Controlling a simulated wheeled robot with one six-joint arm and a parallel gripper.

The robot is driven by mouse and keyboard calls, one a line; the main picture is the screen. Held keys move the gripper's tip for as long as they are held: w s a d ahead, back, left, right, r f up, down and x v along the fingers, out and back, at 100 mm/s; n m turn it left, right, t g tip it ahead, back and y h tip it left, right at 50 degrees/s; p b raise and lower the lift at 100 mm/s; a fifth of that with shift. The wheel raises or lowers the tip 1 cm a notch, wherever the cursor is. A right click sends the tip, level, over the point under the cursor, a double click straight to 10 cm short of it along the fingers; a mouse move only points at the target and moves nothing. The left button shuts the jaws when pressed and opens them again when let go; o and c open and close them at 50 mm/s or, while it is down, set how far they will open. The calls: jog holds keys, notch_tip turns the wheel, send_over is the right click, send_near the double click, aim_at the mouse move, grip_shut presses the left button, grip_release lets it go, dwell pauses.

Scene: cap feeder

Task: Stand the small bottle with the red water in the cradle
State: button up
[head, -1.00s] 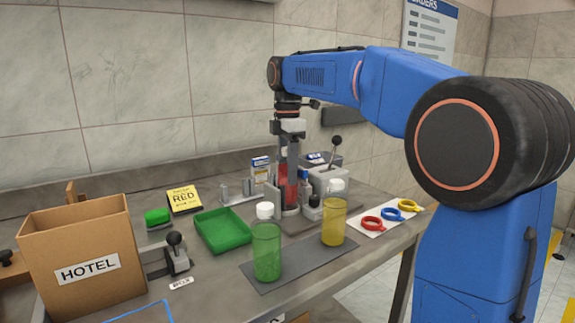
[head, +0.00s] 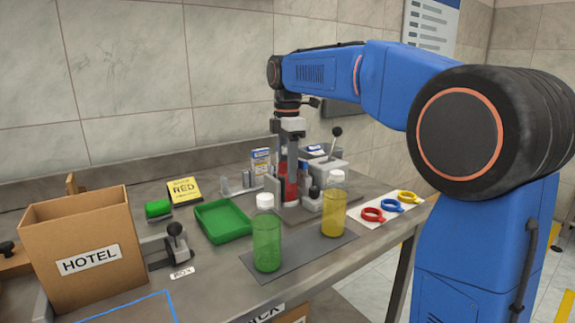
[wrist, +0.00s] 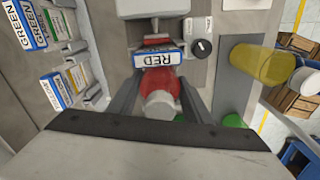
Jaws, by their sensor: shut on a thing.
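The small bottle with the red water (head: 283,183) shows as red at my gripper near the back of the bench. In the wrist view, the red bottle (wrist: 163,84) has a white cap and sits between the fingers of my gripper (wrist: 160,98), which is shut on it. The grey lever station (head: 325,180) stands right behind and beside the bottle. I cannot tell which part is the cradle or whether the bottle's base touches it; the fingers and label hide it.
A green tray (head: 222,220) and a HOTEL box (head: 85,255) are to the left. Coloured rings (head: 390,206) lie on white card at right. Small labelled boxes (wrist: 60,85) stand nearby.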

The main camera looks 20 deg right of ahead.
jog(key=shift+f, duration=0.15)
jog(key=o, duration=1.4)
jog(key=shift+c, duration=0.2)
jog(key=c, duration=0.4)
jog(key=shift+r, duration=5.5)
